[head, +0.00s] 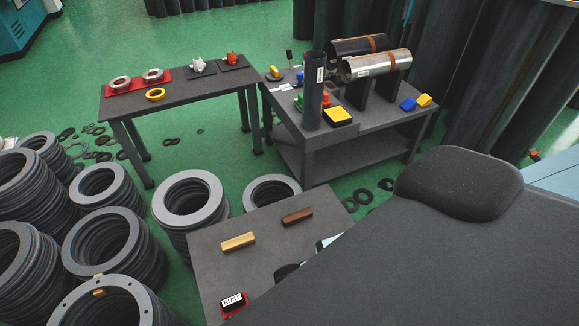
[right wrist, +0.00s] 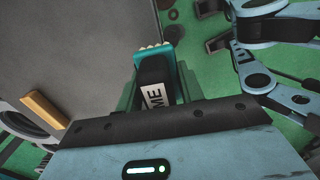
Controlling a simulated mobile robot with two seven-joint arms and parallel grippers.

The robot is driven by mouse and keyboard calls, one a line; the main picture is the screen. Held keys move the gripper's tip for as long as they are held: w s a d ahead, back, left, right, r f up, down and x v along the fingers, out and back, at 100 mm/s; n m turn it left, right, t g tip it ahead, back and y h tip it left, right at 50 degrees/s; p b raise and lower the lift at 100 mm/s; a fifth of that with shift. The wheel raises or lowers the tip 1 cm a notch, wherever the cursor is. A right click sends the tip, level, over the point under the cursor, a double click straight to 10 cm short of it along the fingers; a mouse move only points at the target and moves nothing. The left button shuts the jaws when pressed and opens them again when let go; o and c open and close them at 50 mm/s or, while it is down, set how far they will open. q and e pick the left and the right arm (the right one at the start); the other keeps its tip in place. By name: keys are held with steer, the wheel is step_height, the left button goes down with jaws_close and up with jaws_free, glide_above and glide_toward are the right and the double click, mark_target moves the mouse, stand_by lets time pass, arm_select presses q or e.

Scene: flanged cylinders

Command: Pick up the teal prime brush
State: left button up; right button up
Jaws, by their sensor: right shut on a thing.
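The teal prime brush (right wrist: 153,75) shows in the right wrist view, with a teal body, pale bristle tips at its far end and a black block with a white label ending in "ME". My right gripper (right wrist: 156,80) is shut on it, its green fingers on either side. The brush lies over or in front of the edge of a grey table top; I cannot tell whether it touches the surface. In the head view the brush and right gripper are hidden behind my dark body.
The near grey table (head: 262,215) holds a light wooden block (head: 238,241), a brown block (head: 297,217) and a red brush labelled "RUST" (head: 232,301). Stacks of flanged rings (head: 190,190) stand left of it. Behind are a table with rings and a grey cart (head: 350,135) with cylinders.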

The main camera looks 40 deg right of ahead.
steer(key=s+a, duration=0.3)
steer(key=s, duration=0.2)
steer(key=shift+s+r, duration=0.25)
steer(key=shift+r, duration=0.05)
steer(key=shift+a, duration=0.1)
steer(key=o, duration=0.4)
steer(key=shift+c, duration=1.1)
